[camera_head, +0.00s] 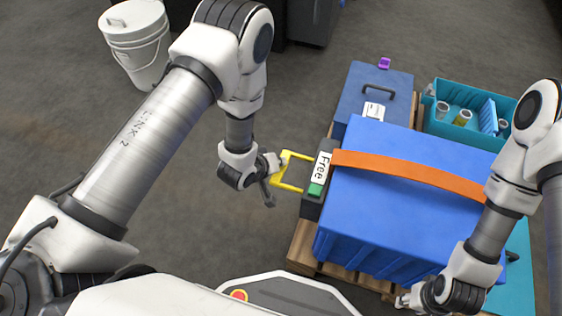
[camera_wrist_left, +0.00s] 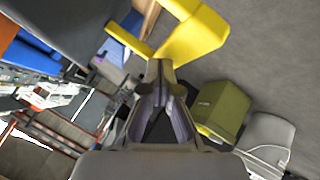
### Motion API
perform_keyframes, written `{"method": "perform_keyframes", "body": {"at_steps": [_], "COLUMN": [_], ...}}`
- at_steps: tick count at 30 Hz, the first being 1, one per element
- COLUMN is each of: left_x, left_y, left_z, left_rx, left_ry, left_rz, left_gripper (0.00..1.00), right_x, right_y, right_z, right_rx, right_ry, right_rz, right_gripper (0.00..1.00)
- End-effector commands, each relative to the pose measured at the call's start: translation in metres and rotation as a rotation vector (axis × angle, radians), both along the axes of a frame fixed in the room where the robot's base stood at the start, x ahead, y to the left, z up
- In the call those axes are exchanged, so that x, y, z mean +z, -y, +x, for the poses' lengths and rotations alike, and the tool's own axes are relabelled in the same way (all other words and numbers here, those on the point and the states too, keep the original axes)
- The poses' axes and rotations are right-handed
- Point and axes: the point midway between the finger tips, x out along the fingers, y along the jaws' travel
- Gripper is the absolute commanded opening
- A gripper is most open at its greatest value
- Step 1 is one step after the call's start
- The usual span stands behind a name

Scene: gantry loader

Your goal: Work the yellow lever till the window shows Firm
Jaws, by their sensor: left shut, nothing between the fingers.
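The yellow lever (camera_head: 289,170) is a bracket-shaped handle on the left side of a dark housing (camera_head: 312,205) at the end of an orange strap. The window (camera_head: 322,166) on that housing reads "Free", with a green block (camera_head: 316,189) just below it. My left gripper (camera_head: 273,178) is shut and empty, close to the lever's left side. In the left wrist view the lever (camera_wrist_left: 195,38) is just beyond the shut fingertips (camera_wrist_left: 161,75); whether they touch is unclear. My right gripper (camera_head: 403,300) is at the lower right, its fingers too small to read.
The orange strap (camera_head: 410,170) crosses a large blue crate (camera_head: 390,220) on a wooden pallet (camera_head: 303,246). Behind are a blue case (camera_head: 385,75) and a teal bin (camera_head: 440,86) holding cups. A white bucket (camera_head: 138,45) stands back left. Floor left of the lever is clear.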

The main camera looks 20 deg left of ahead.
Motion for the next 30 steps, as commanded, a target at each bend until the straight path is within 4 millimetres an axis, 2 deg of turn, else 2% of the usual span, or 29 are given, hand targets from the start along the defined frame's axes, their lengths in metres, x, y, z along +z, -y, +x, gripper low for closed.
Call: {"method": "perform_keyframes", "body": {"at_steps": [5,16,30], "left_x": [0.012,0.014,0.061], "left_y": [0.0,0.0,0.0], "left_z": [0.0,0.0,0.0], "left_rx": [0.0,0.001,0.001], "left_ry": [0.0,0.001,0.001], "left_rz": [0.0,0.0,0.0], "left_gripper": [0.0,0.0,0.0], "right_x": [0.013,0.014,0.061], "right_y": [0.0,0.0,0.0], "right_z": [0.0,0.0,0.0], "right_rx": [0.0,0.0,0.0], "right_ry": [0.0,0.0,0.0], "right_rz": [0.0,0.0,0.0], "right_gripper": [0.4,0.4,0.4]}}
